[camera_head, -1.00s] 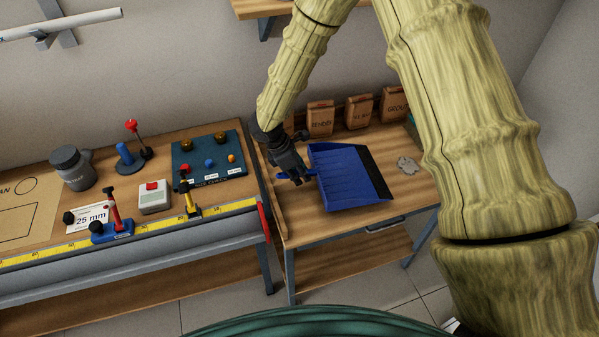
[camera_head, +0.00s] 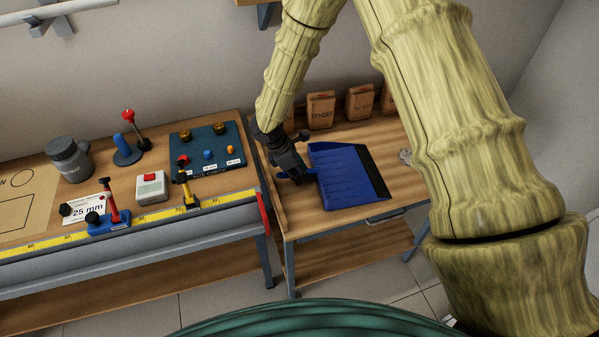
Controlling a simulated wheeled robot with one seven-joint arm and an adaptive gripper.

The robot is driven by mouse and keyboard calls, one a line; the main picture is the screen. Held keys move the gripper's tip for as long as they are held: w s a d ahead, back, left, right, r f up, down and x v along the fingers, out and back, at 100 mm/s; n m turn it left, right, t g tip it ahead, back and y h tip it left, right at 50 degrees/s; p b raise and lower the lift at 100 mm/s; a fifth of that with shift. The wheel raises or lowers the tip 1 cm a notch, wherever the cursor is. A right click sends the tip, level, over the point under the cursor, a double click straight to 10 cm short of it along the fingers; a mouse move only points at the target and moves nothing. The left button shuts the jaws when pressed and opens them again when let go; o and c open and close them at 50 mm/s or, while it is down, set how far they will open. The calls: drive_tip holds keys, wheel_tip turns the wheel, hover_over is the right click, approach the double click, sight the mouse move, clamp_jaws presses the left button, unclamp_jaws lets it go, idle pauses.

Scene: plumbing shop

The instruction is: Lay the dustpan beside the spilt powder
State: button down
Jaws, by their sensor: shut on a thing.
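The blue dustpan (camera_head: 343,172) is at the right-hand wooden bench (camera_head: 370,214), with its dark lip facing right. My gripper (camera_head: 297,176) is shut on the dustpan's handle at its left end. I cannot tell whether the pan touches the bench top or is held just above it. The spilt powder (camera_head: 405,156) is a small grey patch to the right of the pan's lip, with a gap of bare wood between them. My arm hides part of the powder.
Several brown paper bags (camera_head: 321,110) stand along the back of the bench. The left workbench (camera_head: 225,196) carries a yellow ruler (camera_head: 150,214), a blue board with knobs (camera_head: 207,147), a grey jar (camera_head: 69,159) and red-handled tools. A wooden shelf is above.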

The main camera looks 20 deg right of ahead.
idle(0.3)
drive_tip(key=c, duration=1.3)
unclamp_jaws()
drive_tip(key=shift+o, duration=0.2)
drive_tip(key=v, duration=1.2)
drive_tip(key=shift+w, duration=0.1)
